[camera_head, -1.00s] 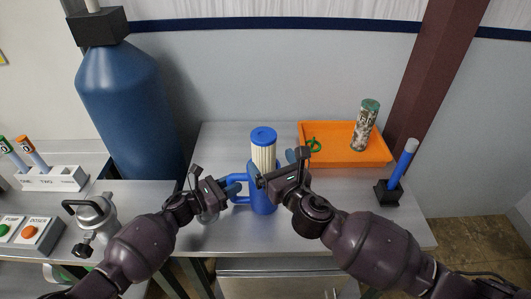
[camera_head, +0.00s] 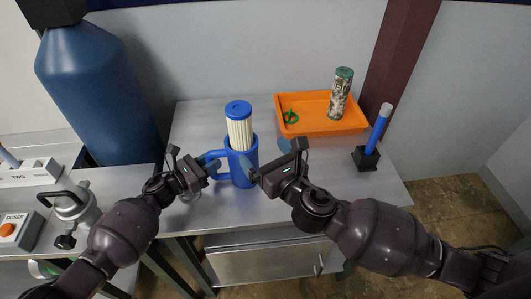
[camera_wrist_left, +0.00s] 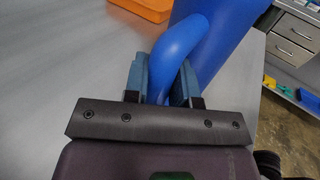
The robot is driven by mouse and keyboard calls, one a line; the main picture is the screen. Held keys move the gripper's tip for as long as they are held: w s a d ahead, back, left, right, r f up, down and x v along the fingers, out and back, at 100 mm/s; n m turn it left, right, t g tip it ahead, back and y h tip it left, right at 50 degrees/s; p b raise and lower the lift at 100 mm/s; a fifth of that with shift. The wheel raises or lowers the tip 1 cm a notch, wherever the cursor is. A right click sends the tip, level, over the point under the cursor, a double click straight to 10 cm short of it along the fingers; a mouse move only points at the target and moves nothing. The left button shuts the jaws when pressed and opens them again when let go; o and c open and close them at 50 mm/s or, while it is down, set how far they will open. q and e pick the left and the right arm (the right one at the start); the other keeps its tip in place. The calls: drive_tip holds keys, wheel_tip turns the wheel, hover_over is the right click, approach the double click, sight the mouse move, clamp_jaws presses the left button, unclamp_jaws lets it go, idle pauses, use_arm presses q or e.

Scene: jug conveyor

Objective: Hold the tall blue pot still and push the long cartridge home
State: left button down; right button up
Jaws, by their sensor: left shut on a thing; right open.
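The tall blue pot (camera_head: 241,174) stands upright on the metal table. The long cartridge (camera_head: 240,133), white and pleated with a blue cap, stands in its mouth, with much of its length above the rim. My left gripper (camera_head: 208,168) is shut on the pot's handle, at the pot's left side. The left wrist view shows the blue handle (camera_wrist_left: 177,52) between its two fingers. My right gripper (camera_head: 267,158) is open and empty, just right of the pot, with one finger close to the pot's wall. Whether that finger touches the pot I cannot tell.
An orange tray (camera_head: 322,131) at the back right holds a dirty green-capped cartridge (camera_head: 341,94) and a green ring (camera_head: 290,116). A blue stick (camera_head: 378,128) stands in a black block at right. A large blue tank (camera_head: 95,95) stands at left. Table behind the pot is clear.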

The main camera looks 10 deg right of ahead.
use_arm(q)
drive_tip(key=shift+a, duration=0.1)
drive_tip(key=c, duration=0.9)
unclamp_jaws()
drive_tip(key=shift+o, duration=0.2)
drive_tip(key=v, duration=1.2)
